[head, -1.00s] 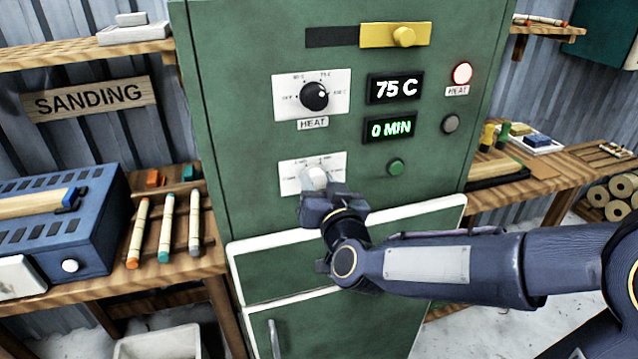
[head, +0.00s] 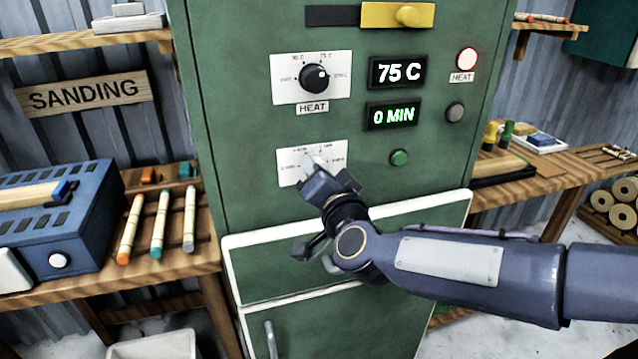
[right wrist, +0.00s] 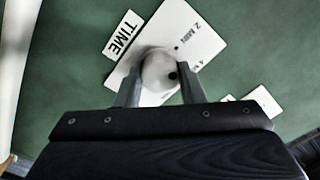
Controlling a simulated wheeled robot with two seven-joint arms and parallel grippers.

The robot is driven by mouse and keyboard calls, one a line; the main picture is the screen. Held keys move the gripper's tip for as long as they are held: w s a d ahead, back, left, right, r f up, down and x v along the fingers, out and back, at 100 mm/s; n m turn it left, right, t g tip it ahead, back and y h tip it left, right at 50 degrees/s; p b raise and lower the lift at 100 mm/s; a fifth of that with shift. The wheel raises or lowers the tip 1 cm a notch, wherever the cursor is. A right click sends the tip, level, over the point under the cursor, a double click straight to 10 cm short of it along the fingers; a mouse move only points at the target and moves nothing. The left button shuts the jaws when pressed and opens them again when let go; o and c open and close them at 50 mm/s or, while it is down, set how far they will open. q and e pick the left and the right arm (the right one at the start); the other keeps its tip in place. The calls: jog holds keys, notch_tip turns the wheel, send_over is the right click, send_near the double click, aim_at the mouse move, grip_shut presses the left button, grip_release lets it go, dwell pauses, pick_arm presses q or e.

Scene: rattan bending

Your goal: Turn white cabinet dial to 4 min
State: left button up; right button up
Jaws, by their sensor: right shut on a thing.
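The white dial (right wrist: 158,70) shows between my fingers in the right wrist view, on a white plate with minute marks (right wrist: 185,30) beside a TIME label (right wrist: 123,35). In the head view the plate (head: 292,165) is on the green cabinet (head: 240,120), with the dial mostly hidden by my gripper. My right gripper (head: 312,168) is shut on the dial, one finger on each side; it also shows in the right wrist view (right wrist: 158,85). The display (head: 392,115) reads 0 MIN. My left gripper is not in view.
Above are the black HEAT dial (head: 314,78), a 75 C display (head: 398,72), a lit HEAT lamp (head: 467,59) and a yellow slider (head: 398,15). A green button (head: 399,157) is right of the plate. A blue machine (head: 60,215) and several sticks lie on the left bench.

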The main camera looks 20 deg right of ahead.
jog(key=shift+f+m+b, duration=0.1)
jog(key=shift+m+b, duration=1.6)
jog(key=shift+m, duration=1.2)
jog(key=o, duration=1)
jog(key=s+p, duration=0.1)
jog(key=s, duration=0.6)
jog(key=shift+s+d, duration=0.15)
jog(key=shift+s, duration=0.25)
